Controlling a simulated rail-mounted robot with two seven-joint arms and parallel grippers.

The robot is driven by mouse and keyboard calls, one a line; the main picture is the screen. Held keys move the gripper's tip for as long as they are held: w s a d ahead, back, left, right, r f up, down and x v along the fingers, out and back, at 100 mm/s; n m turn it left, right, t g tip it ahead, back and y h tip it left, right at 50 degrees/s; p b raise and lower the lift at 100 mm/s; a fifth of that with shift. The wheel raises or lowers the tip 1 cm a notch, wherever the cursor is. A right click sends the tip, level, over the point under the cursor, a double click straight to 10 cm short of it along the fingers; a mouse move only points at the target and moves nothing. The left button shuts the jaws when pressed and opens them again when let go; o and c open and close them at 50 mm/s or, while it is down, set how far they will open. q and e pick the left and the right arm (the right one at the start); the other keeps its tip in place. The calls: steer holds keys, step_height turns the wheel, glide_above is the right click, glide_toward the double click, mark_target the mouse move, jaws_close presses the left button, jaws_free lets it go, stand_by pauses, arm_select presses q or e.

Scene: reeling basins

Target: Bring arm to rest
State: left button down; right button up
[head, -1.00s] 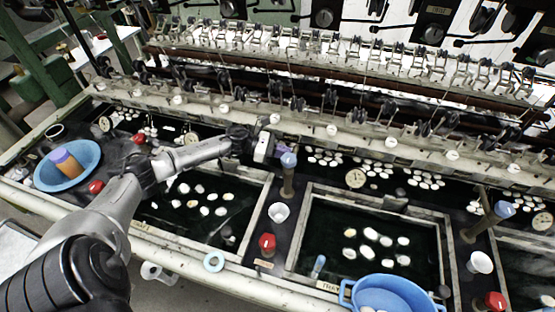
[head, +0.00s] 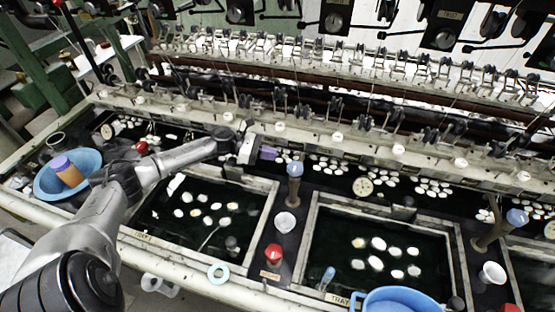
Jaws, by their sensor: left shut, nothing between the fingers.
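My left arm comes in from the left and reaches over the left basin (head: 139,226) toward its far right corner. My left gripper (head: 268,153) is at the arm's end, pointing right, with purple fingertips. It is shut and empty, above the dark strip behind the basins, just left of a blue-topped post (head: 294,184). My right gripper does not show.
White cocoons (head: 207,208) float in the left basin and more (head: 378,244) in the right basin (head: 313,232). A blue bowl (head: 95,160) holds an orange-brown cylinder (head: 70,176). A blue basket (head: 400,300), white cup (head: 286,222) and red-topped jar (head: 273,254) stand nearby. Reeling machinery (head: 330,95) runs along the back.

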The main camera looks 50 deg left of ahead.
arm_select(q)
steer(key=v, duration=0.7)
steer(key=shift+w+a, duration=0.25)
steer(key=shift+a, duration=0.1)
